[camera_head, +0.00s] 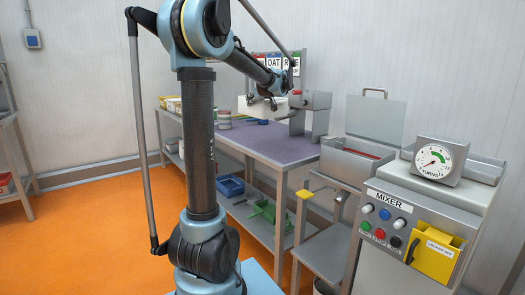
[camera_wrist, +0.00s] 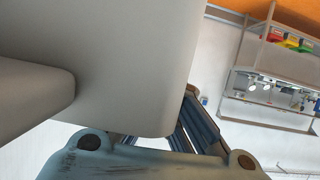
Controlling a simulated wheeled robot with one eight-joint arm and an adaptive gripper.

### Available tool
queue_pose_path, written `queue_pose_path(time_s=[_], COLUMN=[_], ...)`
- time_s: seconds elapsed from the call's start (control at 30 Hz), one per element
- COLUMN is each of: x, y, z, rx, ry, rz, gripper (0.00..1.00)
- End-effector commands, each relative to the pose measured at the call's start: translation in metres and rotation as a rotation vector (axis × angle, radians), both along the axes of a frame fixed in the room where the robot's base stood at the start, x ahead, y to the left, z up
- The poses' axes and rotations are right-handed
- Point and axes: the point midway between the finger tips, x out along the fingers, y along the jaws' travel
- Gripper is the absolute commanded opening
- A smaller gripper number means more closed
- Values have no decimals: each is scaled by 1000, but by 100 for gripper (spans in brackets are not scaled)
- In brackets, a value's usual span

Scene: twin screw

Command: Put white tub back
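The white tub (camera_head: 256,108) shows as a pale shape just below and behind my gripper in the head view, partly hidden by the arm. In the wrist view a large off-white surface, the tub (camera_wrist: 120,60), fills the upper left, very close to the camera. My gripper (camera_head: 268,98) is above the far table, seen small. In the wrist view a dark ridged finger of it (camera_wrist: 198,128) lies against the tub's edge, and the gripper appears closed on the tub.
The mixer (camera_head: 395,222) stands at right. Orange floor at left is open.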

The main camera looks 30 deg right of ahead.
Motion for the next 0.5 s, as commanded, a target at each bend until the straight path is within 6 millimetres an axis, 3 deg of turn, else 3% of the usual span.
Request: queue_pose_path(time_s=[0.23,0.5], x=[8,8], y=[-15,-13], z=[-11,-67], rx=[-1,0], ry=[0,0], rz=[-4,-3], gripper=[0,0])
